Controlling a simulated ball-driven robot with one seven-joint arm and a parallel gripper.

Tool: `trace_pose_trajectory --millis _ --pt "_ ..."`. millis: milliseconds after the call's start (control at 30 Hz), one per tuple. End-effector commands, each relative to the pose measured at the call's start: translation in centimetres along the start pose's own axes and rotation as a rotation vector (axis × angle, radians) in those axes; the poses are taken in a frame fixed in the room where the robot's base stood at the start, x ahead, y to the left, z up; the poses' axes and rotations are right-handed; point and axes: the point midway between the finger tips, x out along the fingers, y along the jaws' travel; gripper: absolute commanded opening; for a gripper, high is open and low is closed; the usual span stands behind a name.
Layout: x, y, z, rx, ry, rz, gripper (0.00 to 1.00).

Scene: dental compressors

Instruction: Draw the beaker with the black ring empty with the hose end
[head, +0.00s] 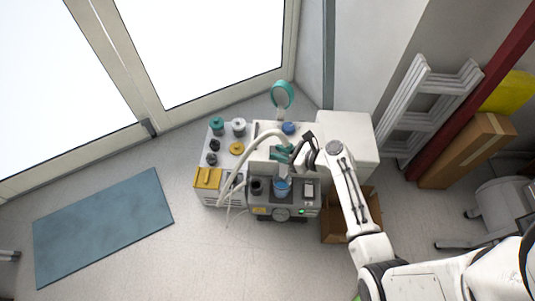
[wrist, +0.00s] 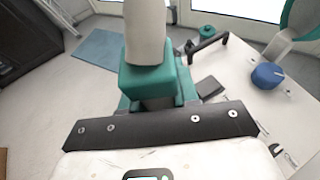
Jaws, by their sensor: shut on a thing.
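My gripper (head: 287,154) is shut on the hose end, above the grey compressor unit. In the wrist view the teal block of the hose end (wrist: 146,83) sits in front of my gripper (wrist: 150,100), and the thick pale hose (wrist: 146,30) rises from it. In the head view the pale hose (head: 243,158) arches from the gripper to the lower left. A beaker with blue contents (head: 282,187) stands on the compressor unit, just below the gripper in the picture. I cannot make out a black ring on it at this size. The hose's open tip is hidden.
A dark round vessel (head: 257,186) stands left of the beaker. The grey compressor unit (head: 284,211) has a gauge and green light in front. A side top (head: 214,134) carries jars and a yellow box (head: 207,178). A teal round mirror or lamp (head: 282,94) stands behind.

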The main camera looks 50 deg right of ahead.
Motion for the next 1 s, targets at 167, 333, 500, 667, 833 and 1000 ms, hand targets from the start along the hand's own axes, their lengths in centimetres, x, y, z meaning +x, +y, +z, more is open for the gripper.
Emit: trace_pose_trajectory --millis 167,333,500,667,833,1000 --pt "0.4 0.0 -0.8 -0.001 0.000 0.001 0.00" --pt "0.8 0.1 -1.7 -0.001 0.000 0.001 0.00" --pt "1.2 0.1 -2.8 -0.001 0.000 0.001 0.00" --pt "1.6 0.1 -3.7 -0.001 0.000 0.001 0.00" --pt "2.0 0.1 -4.7 -0.001 0.000 0.001 0.00" --pt "2.5 0.1 -5.8 -0.001 0.000 0.001 0.00"
